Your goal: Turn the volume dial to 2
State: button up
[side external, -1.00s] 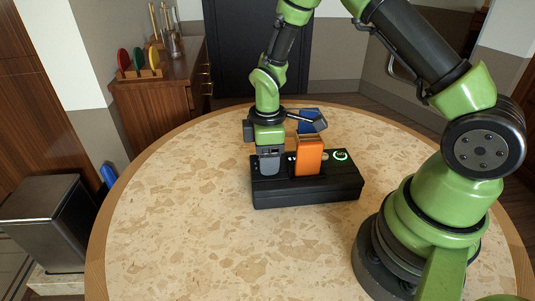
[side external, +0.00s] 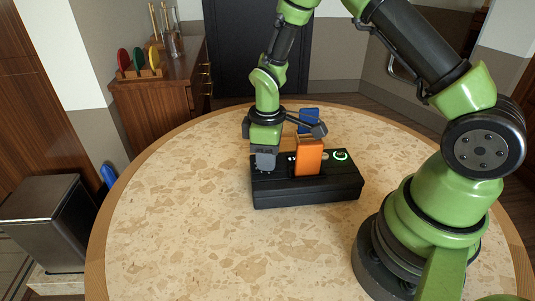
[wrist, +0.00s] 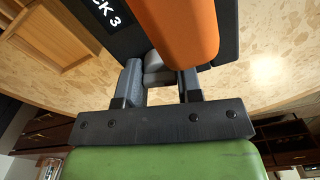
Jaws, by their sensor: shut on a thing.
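A black box (side external: 315,190) lies on the round table, with a glowing green ring (side external: 340,155) at the right of its top. My gripper (side external: 264,163) points down at the left end of the box. In the wrist view, my gripper's fingers (wrist: 160,84) are closed around a grey knob (wrist: 155,62), seemingly the volume dial. In the side view the gripper hides the dial. No dial scale or number 2 is readable; white lettering ending in "CK 3" shows on the box in the wrist view.
An orange block (side external: 308,157) stands upright on the box, close beside my gripper; it also looms large in the wrist view (wrist: 180,28). A blue object (side external: 309,115) and a wooden tray (wrist: 50,35) are behind. The speckled tabletop (side external: 190,220) in front is clear.

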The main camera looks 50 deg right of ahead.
jog(key=m, duration=0.5)
jog(key=shift+m, duration=0.3)
jog(key=m, duration=0.5)
dwell(0.4)
jog(key=o, duration=0.9)
jog(key=shift+o, duration=0.2)
notch_tip(320, 180, up, 10)
